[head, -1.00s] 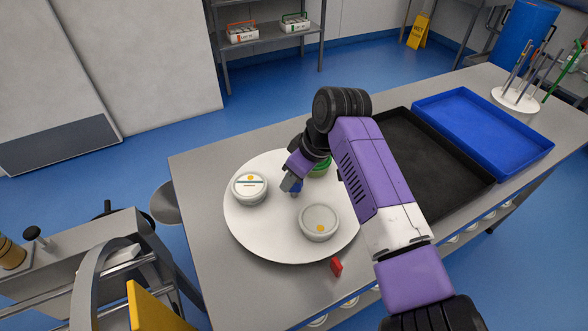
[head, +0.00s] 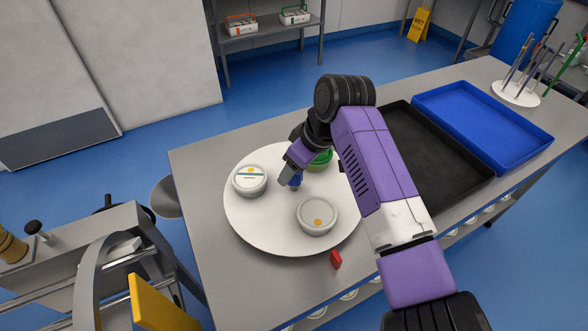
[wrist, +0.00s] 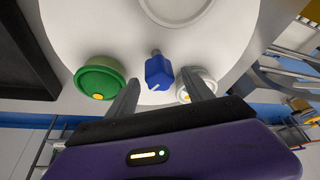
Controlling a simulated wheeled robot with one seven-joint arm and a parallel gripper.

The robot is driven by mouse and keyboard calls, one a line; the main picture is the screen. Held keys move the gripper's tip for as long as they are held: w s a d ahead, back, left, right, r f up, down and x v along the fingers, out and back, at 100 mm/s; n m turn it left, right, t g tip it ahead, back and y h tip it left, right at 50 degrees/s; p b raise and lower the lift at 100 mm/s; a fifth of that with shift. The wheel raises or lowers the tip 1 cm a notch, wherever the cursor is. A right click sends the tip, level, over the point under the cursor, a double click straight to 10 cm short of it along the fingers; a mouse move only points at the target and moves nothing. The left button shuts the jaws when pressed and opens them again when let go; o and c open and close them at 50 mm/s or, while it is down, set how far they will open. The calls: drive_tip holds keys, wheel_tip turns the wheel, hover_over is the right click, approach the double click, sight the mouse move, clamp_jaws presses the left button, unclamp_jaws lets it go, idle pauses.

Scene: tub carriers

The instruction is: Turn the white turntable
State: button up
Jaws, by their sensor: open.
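The round white turntable (head: 270,225) lies on the steel table. A blue knob or post (head: 296,181) stands near its middle. My gripper (head: 287,178) is above the turntable beside the blue knob, partly hidden by my arm. In the wrist view my gripper (wrist: 160,92) is open, and the blue knob (wrist: 158,73) shows between and beyond its fingertips. Contact cannot be told.
A red block (head: 336,259) sits at the turntable's front edge. A black tray (head: 430,160) and a blue tray (head: 483,125) lie to the right. A tool holder (head: 515,93) stands at the far right end. A cart with a yellow part (head: 158,308) is at lower left.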

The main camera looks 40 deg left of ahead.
drive_tip(key=v, duration=0.6)
drive_tip(key=shift+b, duration=0.35)
drive_tip(key=shift+d+r, duration=0.1)
